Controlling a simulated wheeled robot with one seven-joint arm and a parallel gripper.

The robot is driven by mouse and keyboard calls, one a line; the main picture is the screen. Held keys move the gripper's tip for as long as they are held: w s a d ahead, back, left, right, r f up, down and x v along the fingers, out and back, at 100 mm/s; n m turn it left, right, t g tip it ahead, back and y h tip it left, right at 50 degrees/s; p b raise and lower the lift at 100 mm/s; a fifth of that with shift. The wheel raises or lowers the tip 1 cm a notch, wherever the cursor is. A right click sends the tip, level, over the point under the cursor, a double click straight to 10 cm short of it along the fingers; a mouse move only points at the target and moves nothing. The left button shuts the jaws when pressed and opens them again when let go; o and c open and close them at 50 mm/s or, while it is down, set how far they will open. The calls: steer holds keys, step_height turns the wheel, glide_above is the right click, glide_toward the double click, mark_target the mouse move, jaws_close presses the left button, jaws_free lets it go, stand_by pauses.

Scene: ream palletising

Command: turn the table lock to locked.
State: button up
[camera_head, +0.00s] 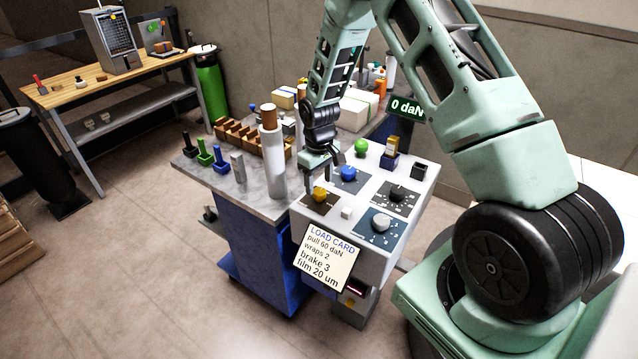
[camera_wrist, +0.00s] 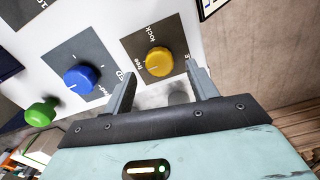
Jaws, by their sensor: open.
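The table lock is a yellow knob (camera_head: 319,195) on a dark square plate at the near left corner of the white control panel. In the wrist view the yellow knob (camera_wrist: 158,62) has "free" and "lock" lettering beside it. A small pale mark on the knob seems to point to the "free" side. My gripper (camera_head: 319,172) is just above and behind the knob. In the wrist view my gripper (camera_wrist: 161,76) is open and empty, its two fingers apart with the knob showing between and just beyond their tips. I see no contact with the knob.
A white cylinder (camera_head: 272,160) stands upright left of my gripper. The load card (camera_head: 327,257) hangs in front.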

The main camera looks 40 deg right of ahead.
mark_target(319, 191)
steer(key=shift+f+p, duration=0.3)
steer(key=shift+f, duration=1.2)
steer(key=c, duration=1)
